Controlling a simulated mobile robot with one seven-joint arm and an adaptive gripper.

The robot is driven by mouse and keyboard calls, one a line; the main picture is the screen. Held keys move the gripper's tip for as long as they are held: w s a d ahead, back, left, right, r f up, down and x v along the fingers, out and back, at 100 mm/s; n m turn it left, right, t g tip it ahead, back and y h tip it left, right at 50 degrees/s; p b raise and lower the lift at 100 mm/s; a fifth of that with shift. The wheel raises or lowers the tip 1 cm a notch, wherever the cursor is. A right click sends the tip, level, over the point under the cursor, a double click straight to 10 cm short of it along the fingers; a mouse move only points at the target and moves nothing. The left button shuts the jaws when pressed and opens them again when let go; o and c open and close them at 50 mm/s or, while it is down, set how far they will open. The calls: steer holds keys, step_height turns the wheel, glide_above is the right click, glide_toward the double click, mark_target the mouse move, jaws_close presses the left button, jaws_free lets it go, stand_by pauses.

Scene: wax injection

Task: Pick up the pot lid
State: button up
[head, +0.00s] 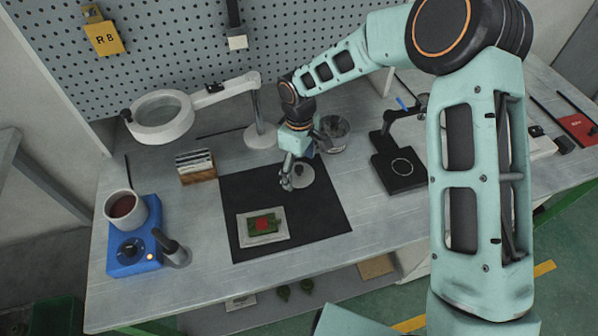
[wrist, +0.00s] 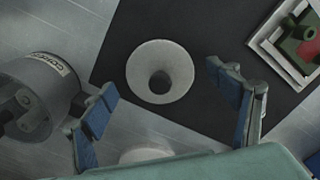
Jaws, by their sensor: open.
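The pot lid is a pale grey disc with a dark knob in the middle. It lies on the black mat (head: 325,215) in the head view (head: 306,178), and it shows in full in the wrist view (wrist: 142,88). My gripper (head: 302,165) is open above the lid. In the wrist view its blue-padded fingers (wrist: 160,78) stand apart on the left and right of the lid, with nothing between them but the lid below. The gripper hides part of the lid in the head view. I cannot tell the exact height between fingertips and lid.
A metal pot (head: 336,146) stands close behind the gripper; its labelled side shows near the left finger in the wrist view (wrist: 38,105). A white tray (head: 246,242) with a green and red piece lies at the mat's front. A magnifier lamp (head: 160,137) stands behind left.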

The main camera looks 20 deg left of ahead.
steer(key=shift+c, duration=0.4)
steer(key=shift+f, duration=0.1)
jaws_close()
